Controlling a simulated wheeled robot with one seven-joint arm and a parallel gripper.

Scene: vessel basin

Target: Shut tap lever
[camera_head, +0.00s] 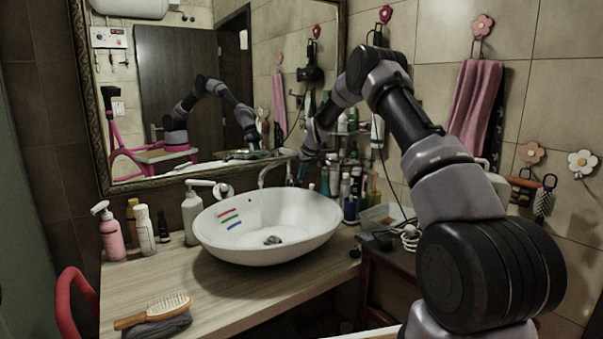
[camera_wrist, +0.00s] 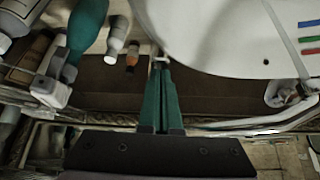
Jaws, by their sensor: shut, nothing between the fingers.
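The tap (camera_head: 272,166) is a chrome, curved spout behind the white basin (camera_head: 262,235). In the wrist view a shiny curved pipe (camera_wrist: 255,122), likely the tap's spout, runs to the right of my fingers. My gripper (camera_head: 297,178) is behind the basin's right rear rim, just right of the tap. In the wrist view my gripper (camera_wrist: 161,68) has its green fingers together and empty, pointing at the gap beside the basin rim. A small pale metallic piece shows at the fingertips; I cannot tell whether it is the lever or whether they touch.
Several bottles (camera_head: 350,195) crowd the counter right of the basin, close to my gripper. A white pump bottle (camera_head: 192,215) stands at its left. A mirror (camera_head: 215,90) hangs behind. A hairbrush (camera_head: 155,310) lies at the front left. The wooden counter (camera_head: 225,290) is clear in front.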

